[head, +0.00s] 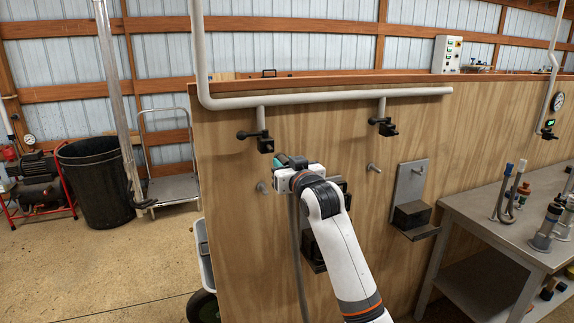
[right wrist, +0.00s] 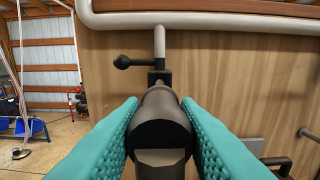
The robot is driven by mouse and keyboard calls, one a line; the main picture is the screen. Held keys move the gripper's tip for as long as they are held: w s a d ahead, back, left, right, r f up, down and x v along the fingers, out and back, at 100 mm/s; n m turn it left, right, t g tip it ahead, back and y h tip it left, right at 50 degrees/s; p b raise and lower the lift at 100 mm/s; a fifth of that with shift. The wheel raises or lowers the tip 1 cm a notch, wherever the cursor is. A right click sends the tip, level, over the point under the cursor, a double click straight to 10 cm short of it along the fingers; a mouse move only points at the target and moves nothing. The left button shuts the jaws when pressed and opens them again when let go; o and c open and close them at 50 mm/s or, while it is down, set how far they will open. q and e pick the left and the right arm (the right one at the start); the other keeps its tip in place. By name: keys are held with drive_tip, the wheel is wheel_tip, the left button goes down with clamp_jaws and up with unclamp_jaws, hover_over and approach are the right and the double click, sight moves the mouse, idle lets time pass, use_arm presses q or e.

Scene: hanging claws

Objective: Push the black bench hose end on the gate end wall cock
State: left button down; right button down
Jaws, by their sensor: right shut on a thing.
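My right gripper (head: 281,160) is shut on the black hose end (right wrist: 160,128); its teal fingers press on both sides of it in the right wrist view. A grey hose (head: 297,255) hangs down below the gripper. The left wall cock (head: 265,144), black with a ball-ended lever, hangs from the white pipe near the wall's left end. It also shows straight ahead of the hose end in the right wrist view (right wrist: 158,77). The hose end overlaps its lower part there, so I cannot tell if they touch. My left gripper is not in view.
A second cock (head: 385,127) hangs further right on the white pipe (head: 330,97). A grey bracket plate (head: 410,185) with a black box is on the wooden wall. A metal bench (head: 480,222) with fittings stands right. A black bin (head: 95,185) stands left.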

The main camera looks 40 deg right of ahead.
sight(272, 150)
drive_tip(key=shift+p+x, duration=0.3)
drive_tip(key=shift+x, duration=2.2)
drive_tip(key=shift+p, duration=0.6)
drive_tip(key=shift+w, duration=0.25)
drive_tip(key=shift+x, duration=1.6)
drive_tip(key=c, duration=1)
unclamp_jaws()
drive_tip(key=shift+f, duration=0.1)
drive_tip(key=shift+c, duration=0.2)
drive_tip(key=shift+s, duration=0.1)
